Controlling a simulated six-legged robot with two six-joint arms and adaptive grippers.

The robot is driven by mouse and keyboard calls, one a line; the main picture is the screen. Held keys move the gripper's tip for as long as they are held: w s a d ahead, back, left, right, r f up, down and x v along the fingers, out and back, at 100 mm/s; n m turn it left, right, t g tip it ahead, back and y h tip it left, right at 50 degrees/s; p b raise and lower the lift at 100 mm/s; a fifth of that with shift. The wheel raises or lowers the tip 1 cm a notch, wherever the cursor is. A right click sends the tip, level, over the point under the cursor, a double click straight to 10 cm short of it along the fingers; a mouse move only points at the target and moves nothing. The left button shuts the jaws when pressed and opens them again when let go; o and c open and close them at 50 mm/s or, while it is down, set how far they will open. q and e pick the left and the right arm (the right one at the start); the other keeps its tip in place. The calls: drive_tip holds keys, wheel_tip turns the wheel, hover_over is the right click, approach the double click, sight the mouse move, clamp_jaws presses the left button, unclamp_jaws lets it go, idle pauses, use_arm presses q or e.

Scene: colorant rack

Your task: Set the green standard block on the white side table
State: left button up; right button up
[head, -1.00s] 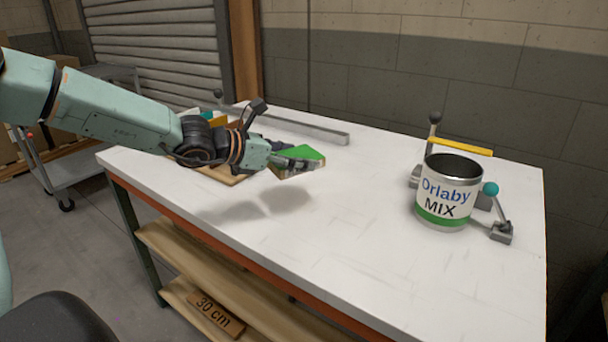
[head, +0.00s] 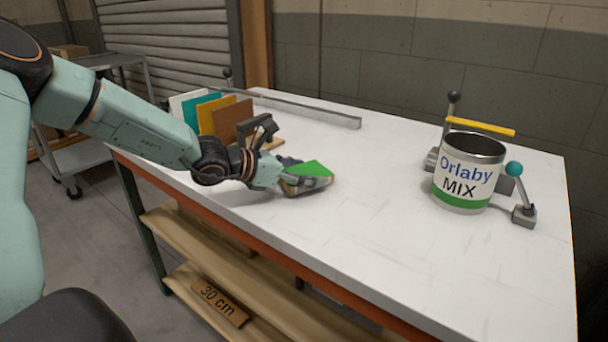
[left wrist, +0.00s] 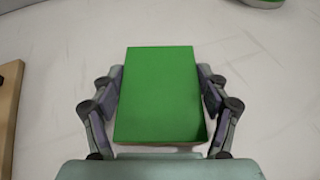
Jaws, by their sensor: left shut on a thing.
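My left gripper (head: 308,182) is shut on the green standard block (head: 312,169). The block has a flat green top and a wood-coloured lower side. In the left wrist view the green block (left wrist: 158,95) fills the space between the two fingers. I hold it low over the white-topped table (head: 380,235), clear of the rack. Whether its underside touches the table cannot be told. The gripper's fingers hide part of the block's sides. My right gripper is not in view.
A rack with white, teal, yellow and brown panels (head: 232,122) stands behind my left gripper. A grey rail (head: 300,108) lies along the back. The table's middle is clear.

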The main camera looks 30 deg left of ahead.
use_arm(q)
drive_tip(key=shift+a+f, duration=0.15)
drive_tip(key=shift+a, duration=0.05)
drive_tip(key=o, duration=0.9)
drive_tip(key=shift+w+f, duration=0.25)
drive_tip(key=o, duration=0.3)
drive_tip(key=shift+s+d+r, duration=0.1)
drive_tip(key=shift+s+r, duration=0.1)
drive_tip(key=shift+r, duration=0.05)
drive_tip(key=shift+f, duration=0.1)
drive_tip(key=shift+w, duration=0.15)
